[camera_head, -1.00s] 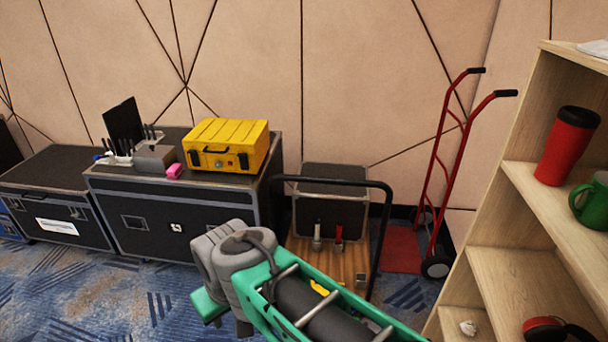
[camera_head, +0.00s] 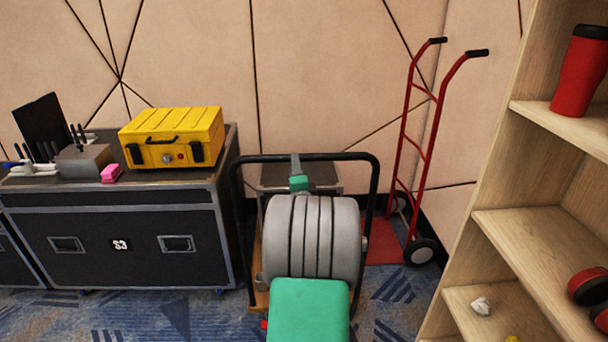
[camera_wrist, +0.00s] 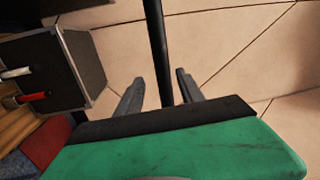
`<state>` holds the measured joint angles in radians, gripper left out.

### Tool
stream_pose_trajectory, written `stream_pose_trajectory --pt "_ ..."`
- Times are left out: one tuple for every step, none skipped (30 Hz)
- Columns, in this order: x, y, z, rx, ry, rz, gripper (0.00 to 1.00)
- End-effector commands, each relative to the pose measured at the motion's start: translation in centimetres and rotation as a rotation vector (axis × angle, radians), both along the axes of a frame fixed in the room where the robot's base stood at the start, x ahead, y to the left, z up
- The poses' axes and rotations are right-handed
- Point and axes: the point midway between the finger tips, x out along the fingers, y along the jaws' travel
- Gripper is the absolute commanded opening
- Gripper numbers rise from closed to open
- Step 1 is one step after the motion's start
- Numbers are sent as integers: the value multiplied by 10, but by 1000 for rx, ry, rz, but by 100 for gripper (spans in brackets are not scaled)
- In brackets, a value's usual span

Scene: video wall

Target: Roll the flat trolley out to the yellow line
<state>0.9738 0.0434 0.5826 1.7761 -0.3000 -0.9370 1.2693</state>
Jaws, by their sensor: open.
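The flat trolley has a black tubular push handle (camera_head: 371,200) and a wooden deck, with a strip of deck (camera_head: 258,262) showing left of my arm. Its handle bar (camera_wrist: 158,45) runs between my two fingers in the wrist view, and the deck (camera_wrist: 14,126) shows at the left edge. My gripper (camera_head: 295,160) is open at the top bar of the handle; it also shows in the wrist view (camera_wrist: 160,88). I cannot tell whether the fingers touch the bar. My arm hides most of the deck. The yellow line is not in view.
A black case (camera_head: 110,245) with a yellow toolbox (camera_head: 172,138) stands left of the trolley. A red hand truck (camera_head: 419,150) stands at right by the wall. A wooden shelf (camera_head: 535,245) closes the right side. Blue carpet (camera_head: 170,318) is clear at front left.

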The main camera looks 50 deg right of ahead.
Motion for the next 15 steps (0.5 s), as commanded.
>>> stream_pose_trajectory --pt "-12 -12 -6 2 -52 -25 45" --pt "-16 -17 -5 1 -75 -34 45" --pt "-20 -21 -3 1 -97 -42 45" --pt "-19 -24 -1 0 -105 -42 45" --pt "-18 -26 1 -1 -108 -43 45" --pt "-14 -29 2 0 -109 -42 45" --pt "-10 -33 4 -1 -109 -41 45" --pt "-6 -37 5 -2 -107 -41 45" --pt "-1 -42 6 -2 -107 -40 45" --pt "3 -47 7 -1 -107 -40 45" --pt "7 -51 8 -2 -106 -40 45" --pt "12 -57 10 -2 -106 -41 45" --pt "16 -61 11 -1 -107 -41 45" --pt "19 -65 11 -1 -105 -41 45" --pt "22 -69 13 -2 -105 -41 45"
